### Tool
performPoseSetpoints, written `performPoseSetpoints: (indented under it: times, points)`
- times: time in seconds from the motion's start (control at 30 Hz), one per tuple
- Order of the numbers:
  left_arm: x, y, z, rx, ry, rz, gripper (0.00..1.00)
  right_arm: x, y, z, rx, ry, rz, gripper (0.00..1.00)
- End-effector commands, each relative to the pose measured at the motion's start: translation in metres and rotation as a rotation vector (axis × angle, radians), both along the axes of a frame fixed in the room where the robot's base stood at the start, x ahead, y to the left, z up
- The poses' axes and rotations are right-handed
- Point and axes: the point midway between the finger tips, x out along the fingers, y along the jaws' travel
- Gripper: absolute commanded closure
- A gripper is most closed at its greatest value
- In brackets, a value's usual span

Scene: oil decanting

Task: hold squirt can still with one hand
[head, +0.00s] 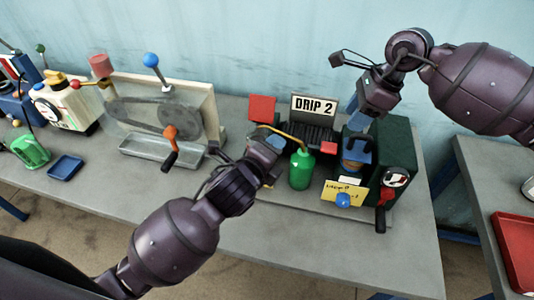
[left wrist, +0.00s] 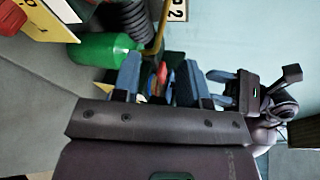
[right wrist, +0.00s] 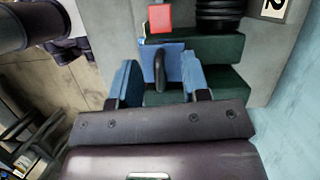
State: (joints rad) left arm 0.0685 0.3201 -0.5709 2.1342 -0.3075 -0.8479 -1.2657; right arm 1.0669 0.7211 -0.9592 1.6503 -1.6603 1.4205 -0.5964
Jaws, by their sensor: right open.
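The squirt can is green (head: 301,170) with a thin yellow spout reaching up and left. It stands upright on the table in front of the DRIP 2 station. In the left wrist view its green body (left wrist: 105,48) lies to the left of the jaws. My left gripper (head: 270,153) is open just left of the can, with a gap between its fingers and no can body between them. My right gripper (head: 358,122) is open above the blue part with a dark handle (head: 356,150). In the right wrist view that blue part (right wrist: 174,58) shows beyond the two fingers.
The DRIP 2 sign (head: 314,105) stands behind the can. A dark green machine (head: 395,150) stands to the right, with a yellow card (head: 344,192) in front. The table's front strip (head: 290,235) is clear. A red tray (head: 515,245) lies far right.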

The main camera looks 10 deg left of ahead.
Motion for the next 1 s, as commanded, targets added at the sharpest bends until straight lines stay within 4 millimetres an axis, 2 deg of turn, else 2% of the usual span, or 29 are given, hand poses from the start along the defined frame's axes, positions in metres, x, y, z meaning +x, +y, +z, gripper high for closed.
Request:
performPoseSetpoints:
  times: [0.3, 0.5, 0.7, 0.97, 1.0]
  points:
    - [0.048, -0.013, -0.014, -0.003, 0.001, 0.001, 0.6, 0.0, 0.0, 0.0, 0.0, 0.0, 0.0, 0.57]
    - [0.068, -0.018, -0.02, -0.002, 0.001, 0.0, 0.6, 0.0, 0.0, 0.0, 0.0, 0.0, 0.0, 0.57]
    - [0.076, -0.02, -0.023, -0.002, 0.0, -0.001, 0.6, 0.0, 0.0, 0.0, 0.0, 0.0, 0.0, 0.57]
    - [0.076, -0.02, -0.023, -0.003, 0.0, 0.0, 0.6, 0.0, 0.0, 0.0, 0.0, 0.0, 0.0, 0.57]
    - [0.076, -0.02, -0.023, -0.003, 0.0, 0.0, 0.65, 0.0, 0.0, 0.0, 0.0, 0.0, 0.0, 0.57]
